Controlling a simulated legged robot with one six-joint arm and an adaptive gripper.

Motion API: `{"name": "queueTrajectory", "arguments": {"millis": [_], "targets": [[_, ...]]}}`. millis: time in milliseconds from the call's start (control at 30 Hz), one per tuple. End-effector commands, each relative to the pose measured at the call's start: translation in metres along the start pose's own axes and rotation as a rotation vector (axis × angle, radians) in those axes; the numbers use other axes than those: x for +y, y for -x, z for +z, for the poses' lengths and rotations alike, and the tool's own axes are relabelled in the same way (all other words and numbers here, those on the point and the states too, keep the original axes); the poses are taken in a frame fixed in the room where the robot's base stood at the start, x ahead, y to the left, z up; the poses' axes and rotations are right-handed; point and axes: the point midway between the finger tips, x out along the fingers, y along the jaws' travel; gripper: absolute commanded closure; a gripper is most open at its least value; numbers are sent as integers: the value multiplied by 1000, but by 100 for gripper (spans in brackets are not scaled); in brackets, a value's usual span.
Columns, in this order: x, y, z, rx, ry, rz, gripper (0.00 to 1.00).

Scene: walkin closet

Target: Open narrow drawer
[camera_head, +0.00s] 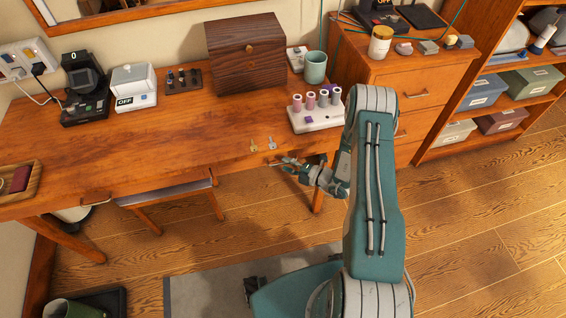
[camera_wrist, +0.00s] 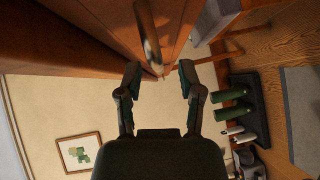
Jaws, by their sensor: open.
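The wooden desk (camera_head: 190,150) has a drawer handle (camera_head: 95,198) at its front left. In the wrist view my gripper (camera_wrist: 160,82) is open and empty. A metal handle (camera_wrist: 149,40) on a wooden front (camera_wrist: 95,25) lies ahead of and between the fingertips, seemingly apart from them. I cannot tell which drawer is the narrow one or see any drawer pulled out.
A drawer cabinet (camera_head: 400,70) stands right of the desk, close to my arm. A white tray with spools (camera_head: 318,117) sits near the desk's right edge. A stool (camera_head: 165,192) is partly under the desk. A shelf (camera_head: 490,112) stands at far right; floor in front is open.

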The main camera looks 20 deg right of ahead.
Motion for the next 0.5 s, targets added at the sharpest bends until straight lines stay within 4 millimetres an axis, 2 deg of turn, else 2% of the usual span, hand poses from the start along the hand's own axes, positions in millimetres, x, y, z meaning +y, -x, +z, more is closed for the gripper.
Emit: {"name": "queueTrajectory", "arguments": {"millis": [167, 467, 500], "targets": [[0, -17, 0, 1, 0, 0, 52], [0, -19, 0, -1, 0, 1, 52], [0, -19, 0, -1, 0, 1, 70]]}}
